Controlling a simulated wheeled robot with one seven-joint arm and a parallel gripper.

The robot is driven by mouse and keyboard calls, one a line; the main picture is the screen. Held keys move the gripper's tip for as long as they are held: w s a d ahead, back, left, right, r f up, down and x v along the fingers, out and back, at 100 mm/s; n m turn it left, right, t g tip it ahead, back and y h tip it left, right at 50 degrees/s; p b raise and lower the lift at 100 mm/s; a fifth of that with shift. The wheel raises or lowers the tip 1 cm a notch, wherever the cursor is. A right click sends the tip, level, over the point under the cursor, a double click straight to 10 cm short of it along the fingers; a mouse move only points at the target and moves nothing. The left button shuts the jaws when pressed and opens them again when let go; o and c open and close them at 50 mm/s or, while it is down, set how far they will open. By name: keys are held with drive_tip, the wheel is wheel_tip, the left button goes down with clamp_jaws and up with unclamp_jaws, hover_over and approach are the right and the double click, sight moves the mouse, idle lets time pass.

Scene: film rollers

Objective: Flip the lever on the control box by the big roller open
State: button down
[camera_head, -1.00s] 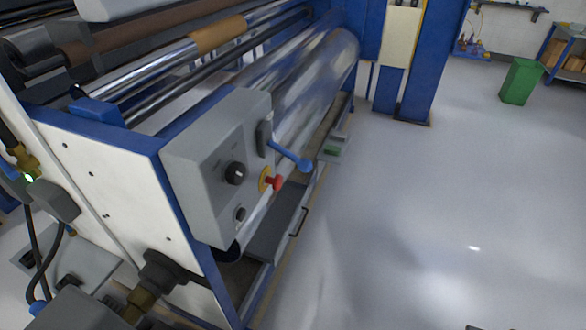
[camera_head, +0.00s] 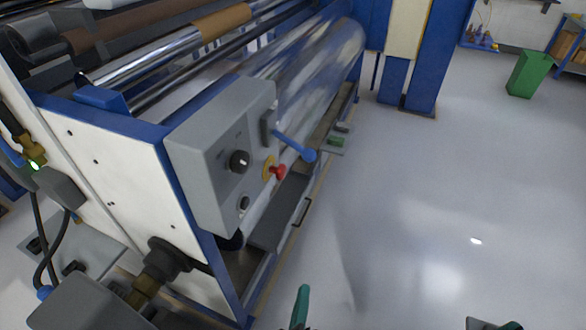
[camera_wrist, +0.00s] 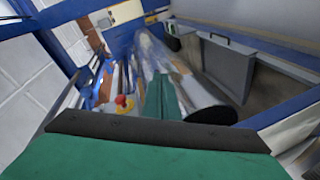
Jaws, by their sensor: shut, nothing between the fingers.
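The grey control box (camera_head: 205,170) is fixed to the near end of the machine beside the big shiny roller (camera_head: 325,65). Its lever (camera_head: 294,146) has a blue handle ending in a round knob, and it slants down to the right from a dark mount. A red knob on a yellow disc sits below it. My gripper (camera_head: 302,293) shows as a green finger at the bottom edge, below and apart from the lever. In the wrist view, my gripper (camera_wrist: 162,92) has its green fingers together and empty. The red knob (camera_wrist: 124,103) lies left of them there; I cannot clearly pick out the lever.
A grey drawer panel with a handle (camera_head: 301,212) lies low under the box. Grey floor (camera_head: 430,190) is open on the right. A blue column (camera_head: 425,60) and a green bin (camera_head: 528,74) stand farther back. Cables hang at the left.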

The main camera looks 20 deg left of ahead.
drive_tip(key=w+a+r+n+t+h, duration=0.1)
drive_tip(key=w+a+r+n, duration=0.45)
drive_tip(key=w+r, duration=0.3)
drive_tip(key=n+t+h, duration=0.2)
drive_tip(key=n+h, duration=0.1)
approach(297, 146)
drive_tip(key=s+f, duration=0.3)
drive_tip(key=f, duration=0.1)
drive_tip(key=shift+d+r, duration=0.1)
drive_tip(key=shift+r, duration=0.1)
drive_tip(key=w, duration=1)
drive_tip(key=shift+d, duration=0.4)
drive_tip(key=shift+a+r, duration=0.1)
drive_tip(key=shift+a, duration=0.05)
drive_tip(key=shift+r, duration=0.1)
